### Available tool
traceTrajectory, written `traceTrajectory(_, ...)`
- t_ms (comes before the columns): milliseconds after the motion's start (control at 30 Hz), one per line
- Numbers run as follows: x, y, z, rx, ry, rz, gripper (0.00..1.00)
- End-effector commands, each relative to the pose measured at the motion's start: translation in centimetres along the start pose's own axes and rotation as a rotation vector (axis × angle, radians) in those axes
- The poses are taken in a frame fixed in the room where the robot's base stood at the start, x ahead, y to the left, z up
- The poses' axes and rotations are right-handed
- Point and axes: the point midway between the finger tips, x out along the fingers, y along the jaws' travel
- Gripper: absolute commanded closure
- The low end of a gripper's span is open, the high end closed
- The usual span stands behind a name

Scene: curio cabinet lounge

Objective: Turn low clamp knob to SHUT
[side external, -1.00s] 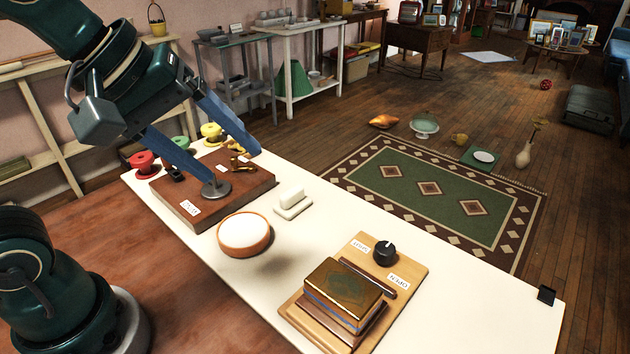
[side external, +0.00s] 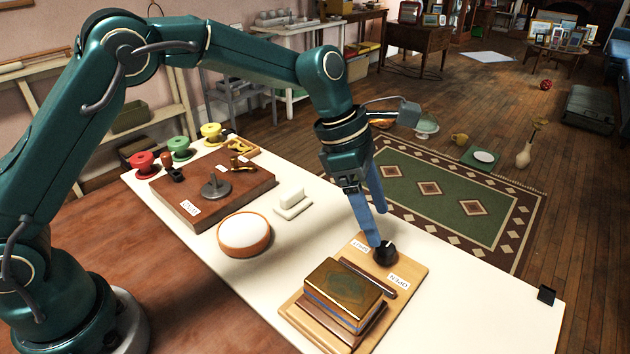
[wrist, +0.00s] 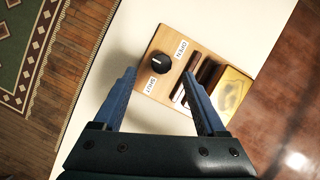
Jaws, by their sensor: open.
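The low clamp knob (side external: 385,254) is black and round with a white mark. It sits on a light wooden board (side external: 408,261) on the white table and also shows in the wrist view (wrist: 160,63). The SHUT label (wrist: 150,85) and the OPEN label (wrist: 182,47) lie on either side of it. I cannot tell exactly where the white mark points. Beside the knob, a brown bar (side external: 369,278) lies along a thick brown-and-gold book (side external: 343,288). My gripper (side external: 379,229) is open above the knob, with blue fingers. In the wrist view the knob appears between and slightly beyond the fingertips (wrist: 160,75).
A round orange-rimmed pad (side external: 243,234) and a white block (side external: 293,201) stand left of the board. Further left, a dark wooden board (side external: 258,186) carries a grey post (side external: 215,185) and brass pieces. Red, green and yellow spools line the back. The table's right end is mostly clear.

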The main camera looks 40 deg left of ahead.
Motion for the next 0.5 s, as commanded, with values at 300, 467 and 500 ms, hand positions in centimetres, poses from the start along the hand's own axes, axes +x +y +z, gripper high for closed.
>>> traceTrajectory(300,3.8,-0.4,-0.2,0.003,0.009,-0.013,0.26)
traceTrajectory(467,5.1,-0.3,-0.1,0.004,0.007,-0.010,0.26)
traceTrajectory(500,5.3,-0.3,-0.1,0.004,0.006,-0.009,0.26)
